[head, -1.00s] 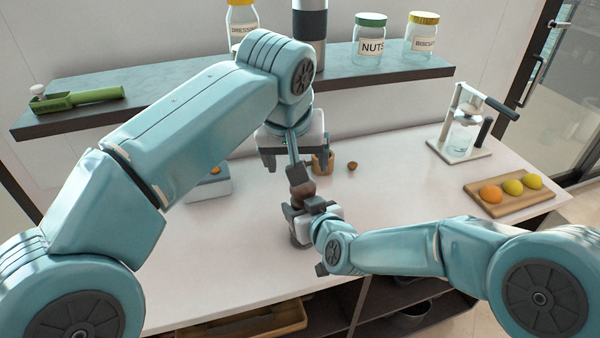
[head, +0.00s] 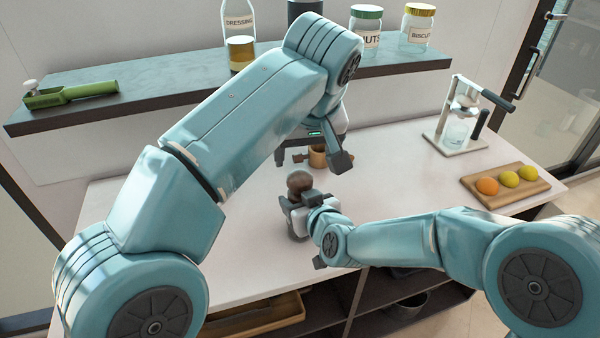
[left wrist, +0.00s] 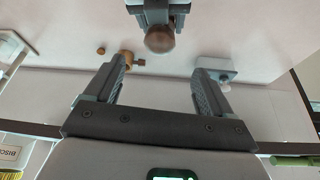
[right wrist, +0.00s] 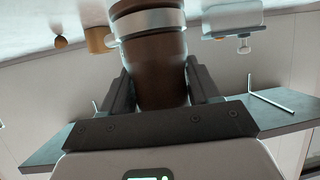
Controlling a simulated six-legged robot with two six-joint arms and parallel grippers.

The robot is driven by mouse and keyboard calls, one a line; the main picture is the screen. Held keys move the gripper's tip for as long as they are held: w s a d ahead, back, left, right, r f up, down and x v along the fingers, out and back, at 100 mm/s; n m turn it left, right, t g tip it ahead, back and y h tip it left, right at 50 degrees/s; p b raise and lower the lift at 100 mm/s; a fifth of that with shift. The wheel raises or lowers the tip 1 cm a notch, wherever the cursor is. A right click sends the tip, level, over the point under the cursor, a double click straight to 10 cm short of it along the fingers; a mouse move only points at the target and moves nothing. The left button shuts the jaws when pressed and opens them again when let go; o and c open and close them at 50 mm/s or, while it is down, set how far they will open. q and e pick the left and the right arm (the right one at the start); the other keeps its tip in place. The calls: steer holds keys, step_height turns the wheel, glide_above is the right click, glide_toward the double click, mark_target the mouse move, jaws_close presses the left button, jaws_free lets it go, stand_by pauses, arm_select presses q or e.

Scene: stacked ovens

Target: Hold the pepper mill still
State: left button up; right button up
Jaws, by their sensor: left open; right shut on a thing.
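The pepper mill (head: 299,181) is dark brown with a rounded top and looks upright over the front middle of the counter. My right gripper (head: 294,203) is shut on it. The right wrist view shows the brown body (right wrist: 158,72) with a silver band between the fingers. The mill's base is hidden in the head view, so I cannot tell whether it touches the counter. My left gripper (head: 313,159) is open and empty, above and behind the mill. In the left wrist view the mill's top (left wrist: 159,40) lies beyond the open fingers, apart from them.
A small wooden cup with a handle (left wrist: 125,57) and a round nut (left wrist: 100,51) lie behind the mill. A white box-like device (left wrist: 216,68) is nearby. A shelf (head: 160,93) with jars crosses the back. A press (head: 462,120) and a fruit board (head: 507,188) stand right.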

mark_target(301, 177)
arm_select(q)
steer(key=x, duration=1)
steer(key=shift+f, duration=0.2)
